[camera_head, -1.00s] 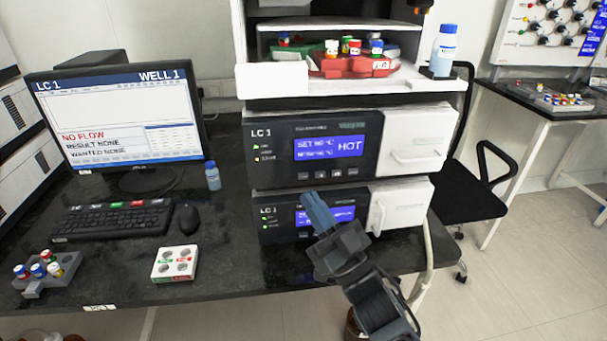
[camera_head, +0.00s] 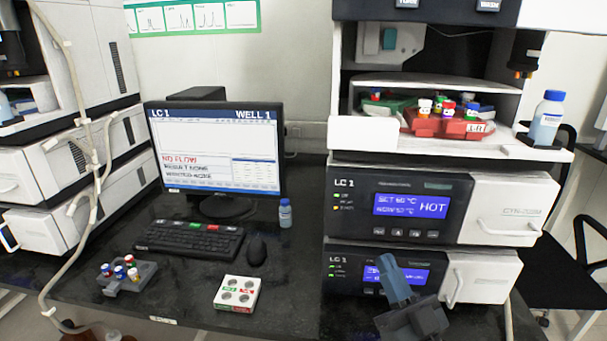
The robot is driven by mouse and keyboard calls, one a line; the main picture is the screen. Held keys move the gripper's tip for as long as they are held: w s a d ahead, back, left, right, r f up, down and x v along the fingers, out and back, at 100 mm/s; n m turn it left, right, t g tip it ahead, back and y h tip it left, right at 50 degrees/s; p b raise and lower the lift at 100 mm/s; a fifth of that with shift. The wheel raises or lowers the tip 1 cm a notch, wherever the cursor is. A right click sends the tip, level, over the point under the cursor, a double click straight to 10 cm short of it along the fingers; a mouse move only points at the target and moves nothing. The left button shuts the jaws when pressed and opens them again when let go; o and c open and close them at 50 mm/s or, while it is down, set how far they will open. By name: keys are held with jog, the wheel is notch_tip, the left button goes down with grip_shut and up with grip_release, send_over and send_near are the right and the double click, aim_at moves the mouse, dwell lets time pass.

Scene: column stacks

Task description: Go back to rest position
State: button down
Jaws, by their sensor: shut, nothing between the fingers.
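My gripper (camera_head: 391,275) is at the lower right of the head view, in front of the lower LC 1 unit (camera_head: 460,273). Its blue-grey fingers are together and point up, with nothing between them. They cover part of that unit's blue display. The rest of my arm runs out of the bottom of the view.
The upper LC 1 unit (camera_head: 485,212) carries an open compartment with a red vial tray (camera_head: 447,127). A capped bottle (camera_head: 547,118) stands at its right. A monitor (camera_head: 216,147), keyboard (camera_head: 190,238), grey vial rack (camera_head: 127,277) and white four-hole block (camera_head: 237,293) are on the black bench.

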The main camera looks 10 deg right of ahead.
jog(key=s+f+m+g+h, duration=0.2)
jog(key=s+f+g+h, duration=0.1)
jog(key=s, duration=1.1)
jog(key=s+f+m+g+h, duration=0.1)
jog(key=s+f+g+h, duration=0.2)
jog(key=s, duration=1)
jog(key=s+r+g, duration=0.3)
jog(key=s, duration=0.8)
jog(key=shift+g, duration=0.4)
jog(key=shift+s, duration=0.1)
